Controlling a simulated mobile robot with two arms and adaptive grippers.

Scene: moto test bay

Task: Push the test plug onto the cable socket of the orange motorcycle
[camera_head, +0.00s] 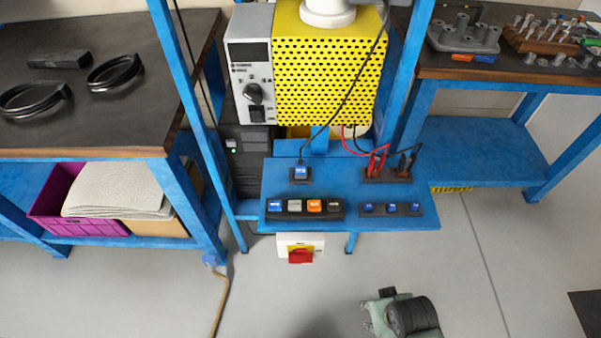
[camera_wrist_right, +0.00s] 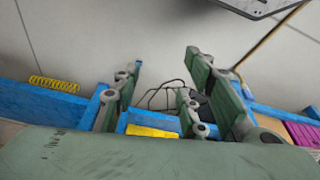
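A black cable runs down from above to a small dark block with a blue label (camera_head: 301,173) on the blue shelf; this may be the test plug, but its label is too small to read. Red (camera_head: 376,164) and black (camera_head: 405,163) leads stand in a dark holder to its right. No orange motorcycle or cable socket shows in either view. My right gripper (camera_head: 366,316) is low at the bottom of the head view, over the floor, well in front of the shelf. In the right wrist view its green fingers (camera_wrist_right: 165,98) are spread apart with nothing between them. My left gripper is not in view.
The blue shelf (camera_head: 350,221) carries rows of labelled blocks (camera_head: 305,208). A yellow perforated tester (camera_head: 330,65) stands behind it. A red switch (camera_head: 300,256) sits below the shelf front. Workbenches flank both sides. The grey floor (camera_head: 300,300) in front is mostly clear.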

